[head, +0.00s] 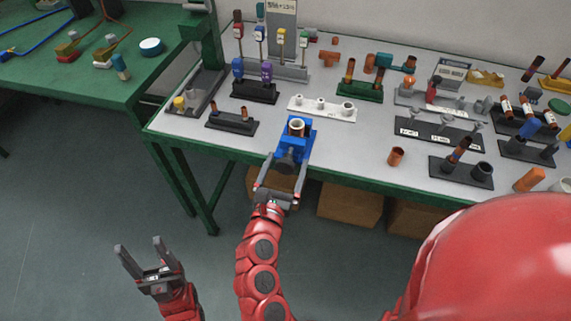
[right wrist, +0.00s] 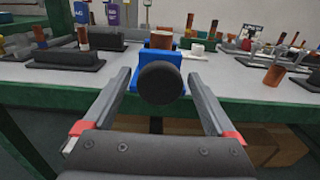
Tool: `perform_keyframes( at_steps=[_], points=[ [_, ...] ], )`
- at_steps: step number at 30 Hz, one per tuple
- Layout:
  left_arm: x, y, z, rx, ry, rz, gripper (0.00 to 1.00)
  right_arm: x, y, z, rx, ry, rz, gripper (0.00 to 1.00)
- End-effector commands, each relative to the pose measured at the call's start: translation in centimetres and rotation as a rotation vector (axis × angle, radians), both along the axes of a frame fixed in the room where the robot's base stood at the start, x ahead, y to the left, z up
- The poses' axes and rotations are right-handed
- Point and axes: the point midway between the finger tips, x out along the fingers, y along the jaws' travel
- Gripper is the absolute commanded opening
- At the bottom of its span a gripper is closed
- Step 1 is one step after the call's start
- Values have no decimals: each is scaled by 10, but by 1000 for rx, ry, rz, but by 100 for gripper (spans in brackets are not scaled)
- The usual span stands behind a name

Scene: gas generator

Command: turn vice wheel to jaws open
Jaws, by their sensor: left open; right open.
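The blue vice (head: 306,133) stands at the front edge of the grey-topped bench, with a brown, ring-topped cylinder (head: 297,127) upright at it. The vice's round dark wheel (right wrist: 160,83) faces me in the right wrist view, in front of the blue body (right wrist: 174,58). My right gripper (head: 287,162) is open, with one finger on each side of the wheel. In the right wrist view, a gap shows between the wheel and each finger. The gap between the vice jaws is hidden. My left gripper (head: 142,255) is open and empty, over the floor left of the bench.
A black holder (head: 232,125) stands left of the vice and a white holder (head: 322,112) behind it. A loose brown cylinder (head: 396,156) stands to its right. Cardboard boxes (head: 349,207) sit beneath the bench. The floor in front is clear.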

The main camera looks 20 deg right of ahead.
Motion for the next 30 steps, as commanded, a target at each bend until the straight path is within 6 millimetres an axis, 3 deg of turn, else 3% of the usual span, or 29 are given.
perform_keyframes(
  at_steps=[2,15,30],
  points=[
    [0,0,0,0,0,0,64,0,0,0,0,0,0,82],
    [0,0,0,0,0,0,64,0,0,0,-1,1,0,6],
    [0,0,0,0,0,0,64,-1,-2,-1,-130,95,-5,6]
  ],
)
